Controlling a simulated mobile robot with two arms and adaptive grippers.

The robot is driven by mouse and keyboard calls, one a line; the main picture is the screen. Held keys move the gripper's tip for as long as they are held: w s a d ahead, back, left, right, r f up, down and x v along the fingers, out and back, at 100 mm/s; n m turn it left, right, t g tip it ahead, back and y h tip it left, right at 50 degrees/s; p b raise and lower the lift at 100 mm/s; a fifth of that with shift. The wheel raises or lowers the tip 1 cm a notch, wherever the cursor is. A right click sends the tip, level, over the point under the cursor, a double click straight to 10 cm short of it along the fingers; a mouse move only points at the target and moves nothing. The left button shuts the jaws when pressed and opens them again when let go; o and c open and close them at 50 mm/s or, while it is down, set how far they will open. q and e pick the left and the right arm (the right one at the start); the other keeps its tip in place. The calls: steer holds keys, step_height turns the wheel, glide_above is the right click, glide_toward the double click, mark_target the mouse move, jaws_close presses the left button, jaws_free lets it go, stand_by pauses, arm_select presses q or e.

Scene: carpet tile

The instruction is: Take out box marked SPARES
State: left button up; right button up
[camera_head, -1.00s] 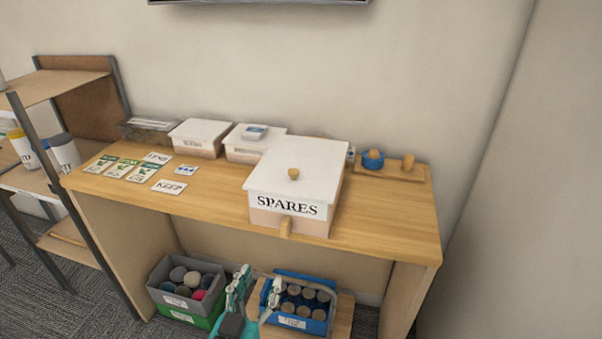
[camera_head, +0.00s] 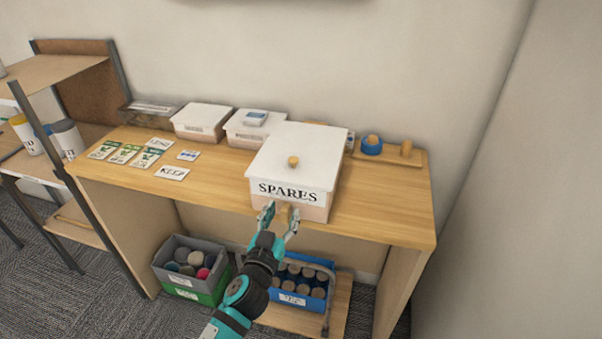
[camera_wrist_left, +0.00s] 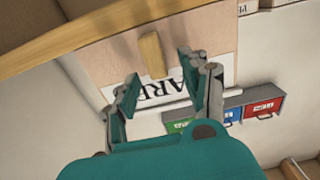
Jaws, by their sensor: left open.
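In the left wrist view the gripper (camera_wrist_left: 158,75) is open and empty, with the handle just beyond the fingertips. My right gripper is not in view.
Two smaller white-lidded boxes (camera_head: 203,122) stand behind left on the table (camera_head: 225,190). Cards lie at left. A tray with a blue item (camera_head: 371,145) is at back right. Bins of jars (camera_head: 305,285) and balls (camera_head: 188,262) sit below. A wall closes the right side.

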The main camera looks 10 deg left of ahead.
arm_select(q)
steer(key=shift+w, duration=1.05)
steer(key=shift+s, duration=0.1)
jaws_close()
steer(key=shift+r, duration=0.1)
